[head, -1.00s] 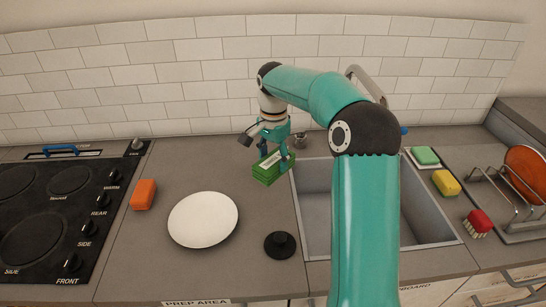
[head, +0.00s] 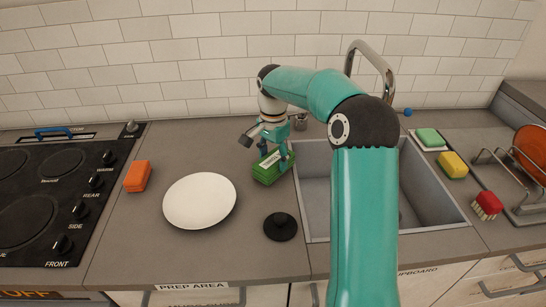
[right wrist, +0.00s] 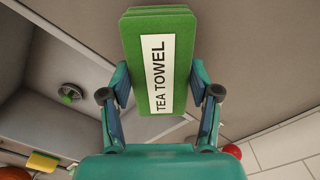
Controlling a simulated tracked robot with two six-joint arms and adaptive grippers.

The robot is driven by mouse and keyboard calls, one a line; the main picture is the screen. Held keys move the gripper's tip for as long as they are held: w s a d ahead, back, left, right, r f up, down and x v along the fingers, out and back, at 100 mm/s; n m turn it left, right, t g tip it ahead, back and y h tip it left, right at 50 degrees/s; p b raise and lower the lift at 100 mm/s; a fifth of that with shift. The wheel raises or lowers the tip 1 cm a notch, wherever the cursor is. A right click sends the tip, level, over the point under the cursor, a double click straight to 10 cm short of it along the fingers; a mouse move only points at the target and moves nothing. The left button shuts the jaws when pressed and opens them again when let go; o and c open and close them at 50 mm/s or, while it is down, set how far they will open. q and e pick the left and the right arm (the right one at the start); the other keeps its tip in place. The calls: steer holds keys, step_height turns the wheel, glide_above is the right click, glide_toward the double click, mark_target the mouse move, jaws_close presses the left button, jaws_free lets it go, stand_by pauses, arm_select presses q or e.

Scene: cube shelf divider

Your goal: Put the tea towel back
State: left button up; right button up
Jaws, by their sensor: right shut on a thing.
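The tea towel (head: 266,171) is a folded green stack on the counter, just left of the sink. In the right wrist view its white label reads TEA TOWEL (right wrist: 162,75). My right gripper (head: 273,158) reaches down over it, with one finger on each side of the stack, and is shut on it. In the right wrist view the two fingers (right wrist: 160,100) flank the towel. I cannot tell whether the towel touches the counter. My left gripper does not show.
The sink (head: 317,205) is right of the towel. A white plate (head: 200,201), a black knob-like disc (head: 280,227) and an orange block (head: 137,176) lie on the counter. The hob (head: 60,190) is left. Sponges (head: 453,164), a red brush (head: 487,205) and a dish rack (head: 510,180) are right.

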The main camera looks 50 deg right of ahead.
mark_target(274, 159)
steer(key=shift+f, duration=0.3)
stand_by(0.4)
steer(key=o, duration=1.1)
steer(key=shift+o, duration=0.4)
steer(key=o, duration=0.5)
step_height(274, 159, up, 8)
steer(key=p, duration=0.6)
steer(key=shift+r+p, duration=0.1)
steer(key=shift+p, duration=0.3)
steer(key=shift+s, duration=0.1)
